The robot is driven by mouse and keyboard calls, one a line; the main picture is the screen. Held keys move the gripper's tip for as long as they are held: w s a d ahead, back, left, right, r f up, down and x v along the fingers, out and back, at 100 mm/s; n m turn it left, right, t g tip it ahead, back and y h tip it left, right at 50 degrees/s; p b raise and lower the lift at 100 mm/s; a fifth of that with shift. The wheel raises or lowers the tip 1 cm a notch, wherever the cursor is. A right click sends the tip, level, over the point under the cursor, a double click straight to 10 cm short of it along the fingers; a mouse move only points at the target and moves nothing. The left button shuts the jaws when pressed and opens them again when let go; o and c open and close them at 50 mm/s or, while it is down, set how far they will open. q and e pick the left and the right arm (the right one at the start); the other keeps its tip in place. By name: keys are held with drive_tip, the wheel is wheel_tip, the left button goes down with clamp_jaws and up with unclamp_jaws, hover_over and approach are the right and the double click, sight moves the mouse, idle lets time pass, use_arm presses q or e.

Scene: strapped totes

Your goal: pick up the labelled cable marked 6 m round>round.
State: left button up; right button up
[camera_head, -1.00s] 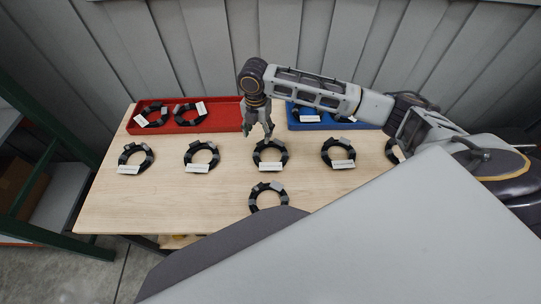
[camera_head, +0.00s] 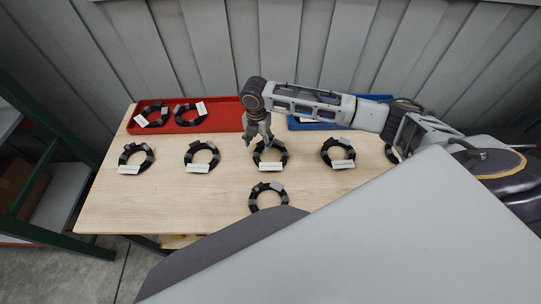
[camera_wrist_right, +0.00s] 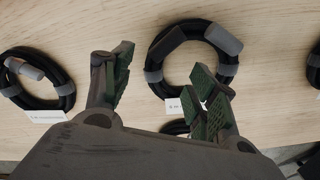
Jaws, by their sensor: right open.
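Several black coiled cables with white labels lie on the wooden table (camera_head: 110,205); I cannot read the labels well enough to tell which is 6 m round>round. My right gripper (camera_head: 259,142) is open and empty, pointing down just above the back of the middle cable (camera_head: 285,154). In the right wrist view that cable (camera_wrist_right: 155,60) lies between and beyond the open fingers (camera_wrist_right: 163,72), and a finger partly hides its label. Another cable (camera_wrist_right: 66,76) lies to the left there. My left gripper is not in view.
A red tray (camera_head: 226,113) at the back left holds two cables. A blue tray (camera_head: 301,126) at the back right is partly hidden by my right arm. Other cables lie left (camera_head: 149,157), right (camera_head: 326,154) and in front (camera_head: 254,197) of the middle one.

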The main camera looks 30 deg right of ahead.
sight(259, 150)
drive_tip(key=shift+a+f, duration=0.1)
drive_tip(key=shift+f, duration=2.05)
clamp_jaws()
wheel_tip(259, 150, up, 10)
